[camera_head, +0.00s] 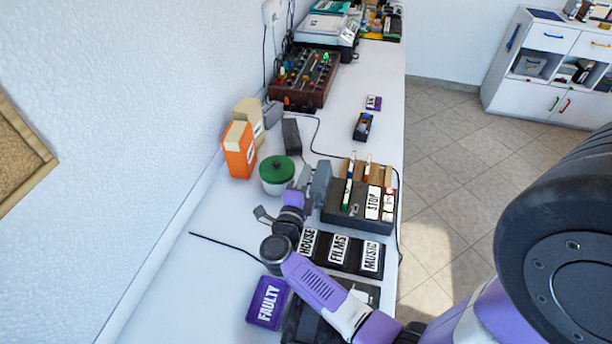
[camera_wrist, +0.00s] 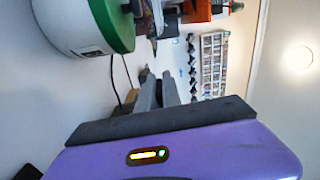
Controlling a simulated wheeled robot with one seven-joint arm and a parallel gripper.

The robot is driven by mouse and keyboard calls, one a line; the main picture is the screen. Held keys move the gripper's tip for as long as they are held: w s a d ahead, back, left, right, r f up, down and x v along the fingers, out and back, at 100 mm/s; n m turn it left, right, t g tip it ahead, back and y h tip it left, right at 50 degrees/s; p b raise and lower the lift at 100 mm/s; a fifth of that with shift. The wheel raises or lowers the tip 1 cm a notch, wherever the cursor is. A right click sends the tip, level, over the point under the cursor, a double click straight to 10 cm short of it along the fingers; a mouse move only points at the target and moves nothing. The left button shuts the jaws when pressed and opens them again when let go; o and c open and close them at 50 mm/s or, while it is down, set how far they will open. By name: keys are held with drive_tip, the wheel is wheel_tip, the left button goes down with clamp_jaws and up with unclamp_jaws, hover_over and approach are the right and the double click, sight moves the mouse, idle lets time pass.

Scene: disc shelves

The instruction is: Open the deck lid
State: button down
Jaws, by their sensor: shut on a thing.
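The deck (camera_head: 345,212) is a dark box with a white STOP label, beyond the HOUSE, FILMS and MUSIC labels. Upright coloured pieces stand along its far side. My gripper (camera_head: 318,186) is at the deck's left end, its grey fingers close together. They appear shut on a part of the deck, likely its lid, but the grip itself is hard to make out. In the wrist view my gripper (camera_wrist: 167,88) shows two grey fingers beyond the purple body; the held part is not clear there. How far the lid is raised cannot be told.
A green-lidded white pot (camera_head: 277,175) stands close left of my gripper; it also shows in the wrist view (camera_wrist: 85,25). The labelled black tray (camera_head: 342,258) lies nearer, with a purple FAULTY box (camera_head: 268,303) beside my arm. Orange and cream boxes stand by the wall.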

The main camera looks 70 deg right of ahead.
drive_tip(key=shift+s+a+f, duration=0.1)
drive_tip(key=shift+f, duration=0.15)
drive_tip(key=s+r+m+p, duration=0.1)
drive_tip(key=s+r+m, duration=0.1)
drive_tip(key=shift+m, duration=0.3)
